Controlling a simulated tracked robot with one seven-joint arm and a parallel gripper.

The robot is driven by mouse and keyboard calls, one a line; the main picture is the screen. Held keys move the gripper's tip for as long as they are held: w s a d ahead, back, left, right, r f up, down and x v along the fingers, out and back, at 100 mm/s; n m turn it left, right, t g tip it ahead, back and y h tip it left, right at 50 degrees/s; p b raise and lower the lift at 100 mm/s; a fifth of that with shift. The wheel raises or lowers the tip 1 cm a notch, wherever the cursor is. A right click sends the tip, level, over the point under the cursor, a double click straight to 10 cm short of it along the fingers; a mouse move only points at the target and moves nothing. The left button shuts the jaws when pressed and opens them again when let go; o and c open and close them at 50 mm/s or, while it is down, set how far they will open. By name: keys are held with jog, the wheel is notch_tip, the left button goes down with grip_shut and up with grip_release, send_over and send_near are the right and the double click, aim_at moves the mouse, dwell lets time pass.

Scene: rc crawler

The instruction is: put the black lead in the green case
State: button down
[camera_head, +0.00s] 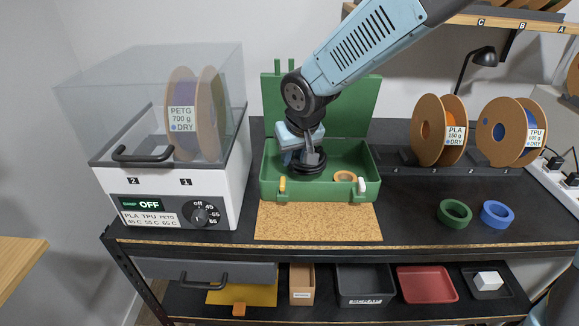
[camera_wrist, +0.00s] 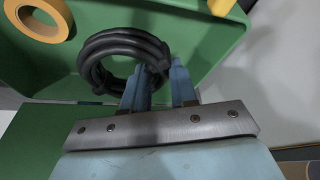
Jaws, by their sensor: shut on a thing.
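The green case (camera_head: 325,187) stands open on the bench with its lid (camera_head: 358,105) raised at the back. My gripper (camera_head: 309,150) is inside the case's outline, left of its middle. It is shut on the black lead (camera_head: 308,166), a coiled black loop. In the wrist view the coil (camera_wrist: 95,60) hangs at the blue fingertips (camera_wrist: 158,85), over the green inside of the case (camera_wrist: 195,50). Whether the coil touches the case floor I cannot tell. A tan tape roll (camera_head: 345,177) lies in the case to the right of the coil; it also shows in the wrist view (camera_wrist: 38,18).
A filament dryer (camera_head: 185,195) with a clear cover stands close on the left. A cork mat (camera_head: 320,222) lies in front of the case. Green (camera_head: 454,213) and blue (camera_head: 495,214) rings and two spool stands are on the right. Bins sit on the shelf below.

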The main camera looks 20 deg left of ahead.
aim_at(290, 167)
jog(key=shift+w+a+f, duration=0.25)
jog(key=shift+f, duration=0.2)
jog(key=shift+w+a+f, duration=0.25)
jog(key=shift+f, duration=1.65)
jog(key=c, duration=0.9)
grip_release()
jog(key=shift+r, duration=0.1)
jog(key=v, duration=1.2)
